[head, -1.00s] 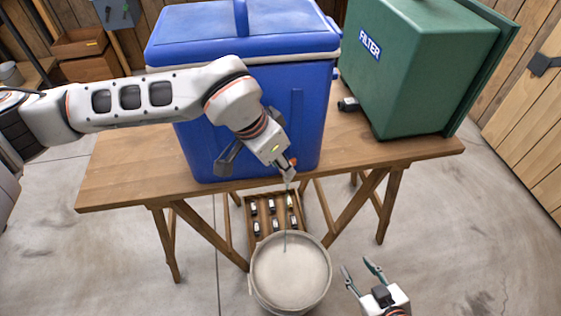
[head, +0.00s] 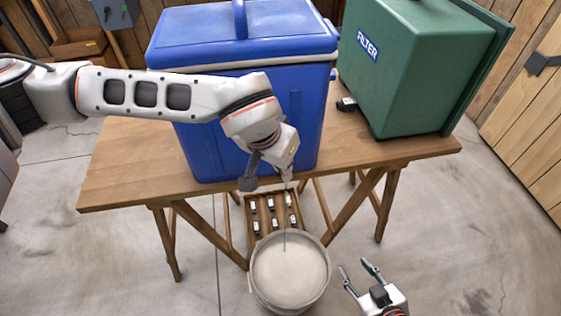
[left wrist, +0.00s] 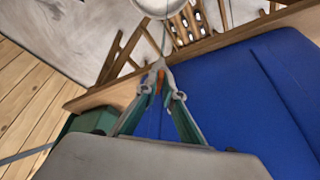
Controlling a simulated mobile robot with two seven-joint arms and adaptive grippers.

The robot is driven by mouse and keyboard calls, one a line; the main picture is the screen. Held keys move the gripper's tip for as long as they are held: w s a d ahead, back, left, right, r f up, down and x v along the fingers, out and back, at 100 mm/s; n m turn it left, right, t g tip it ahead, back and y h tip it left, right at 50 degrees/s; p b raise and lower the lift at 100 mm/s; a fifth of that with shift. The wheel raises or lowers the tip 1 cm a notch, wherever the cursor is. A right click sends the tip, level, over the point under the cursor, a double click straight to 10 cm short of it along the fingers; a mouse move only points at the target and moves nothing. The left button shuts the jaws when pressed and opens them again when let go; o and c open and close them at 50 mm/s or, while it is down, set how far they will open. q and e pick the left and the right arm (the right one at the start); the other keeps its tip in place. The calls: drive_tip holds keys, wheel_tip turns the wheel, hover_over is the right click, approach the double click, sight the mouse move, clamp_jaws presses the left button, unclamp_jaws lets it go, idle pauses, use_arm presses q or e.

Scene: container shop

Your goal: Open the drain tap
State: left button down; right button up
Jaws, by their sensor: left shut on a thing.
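The drain tap (head: 287,176) sits low on the front of the blue cooler (head: 305,120), mostly covered by my left gripper in the head view. In the left wrist view its grey spout and orange part (left wrist: 147,88) show between my fingertips. My left gripper (left wrist: 164,93) is shut on the tap. A thin pale line, like a stream, runs from the tap down to the round bucket (head: 258,288) on the floor. My right gripper (head: 359,272) is open and empty, right of the bucket.
The cooler stands on a wooden trestle table (head: 120,178) beside a green filter box (head: 420,90). A small black-and-white object (head: 347,104) lies between them. A wooden crate (head: 251,228) with several small items is behind the bucket. The floor at right is clear.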

use_arm(q)
drive_tip(key=shift+s+d+n+t+y, duration=0.1)
drive_tip(key=shift+d+n+y, duration=0.3)
drive_tip(key=shift+n, duration=0.9)
drive_tip(key=shift+w+d+n+t+y, duration=0.1)
drive_tip(key=shift+n+y, duration=0.5)
drive_tip(key=shift+n, duration=0.7)
drive_tip(key=shift+s+d+n+t+y, duration=0.15)
drive_tip(key=shift+n+y, duration=0.35)
drive_tip(key=shift+n, duration=0.8)
drive_tip(key=shift+d, duration=0.1)
drive_tip(key=shift+r, duration=0.1)
drive_tip(key=c, duration=2.2)
unclamp_jaws()
drive_tip(key=v, duration=1.2)
drive_tip(key=shift+d, duration=0.1)
